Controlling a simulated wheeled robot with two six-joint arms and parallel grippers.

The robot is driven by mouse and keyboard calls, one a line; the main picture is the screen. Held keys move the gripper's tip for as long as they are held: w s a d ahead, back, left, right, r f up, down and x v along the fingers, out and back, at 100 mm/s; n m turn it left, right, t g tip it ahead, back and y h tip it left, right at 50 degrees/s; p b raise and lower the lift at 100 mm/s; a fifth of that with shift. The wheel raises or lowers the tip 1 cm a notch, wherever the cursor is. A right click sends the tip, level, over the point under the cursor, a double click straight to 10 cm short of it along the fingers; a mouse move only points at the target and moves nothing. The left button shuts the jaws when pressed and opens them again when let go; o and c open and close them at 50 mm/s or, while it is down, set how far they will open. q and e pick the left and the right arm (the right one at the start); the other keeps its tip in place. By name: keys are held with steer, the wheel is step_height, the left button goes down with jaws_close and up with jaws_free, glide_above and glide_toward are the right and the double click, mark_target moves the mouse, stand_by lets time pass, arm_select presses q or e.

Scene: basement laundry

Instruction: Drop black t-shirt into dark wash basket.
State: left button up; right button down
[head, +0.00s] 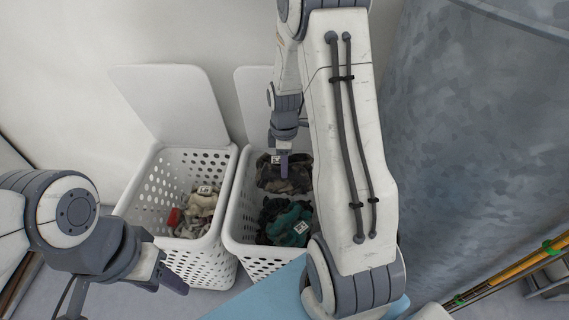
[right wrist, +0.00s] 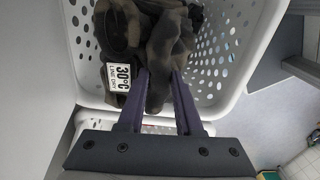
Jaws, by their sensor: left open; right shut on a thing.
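The dark garment (head: 296,178), mottled brown-black, appears to be the black t-shirt. My right gripper (head: 283,165) is shut on it, inside or just over the right-hand white basket (head: 240,205). In the right wrist view, dark cloth (right wrist: 160,88) runs between the fingers of my right gripper (right wrist: 160,78), beside a white "30°" label (right wrist: 119,78). I cannot tell whether the cloth rests on the basket's contents. Teal and dark clothes (head: 287,222) lie nearer in the same basket. My left gripper (head: 172,279) is open and empty, in front of the left basket.
The left white basket (head: 150,180) holds pale clothes and a red item (head: 174,217). Both lids (head: 172,100) stand open against the wall. A light blue surface (head: 262,300) is at the front. A large grey metal tank (head: 480,130) and yellow poles (head: 510,268) are at right.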

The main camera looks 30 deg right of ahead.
steer(key=c, duration=0.5)
jaws_free()
steer(key=shift+r, duration=0.15)
step_height(320, 180, up, 10)
steer(key=p, duration=0.2)
steer(key=shift+r, duration=0.15)
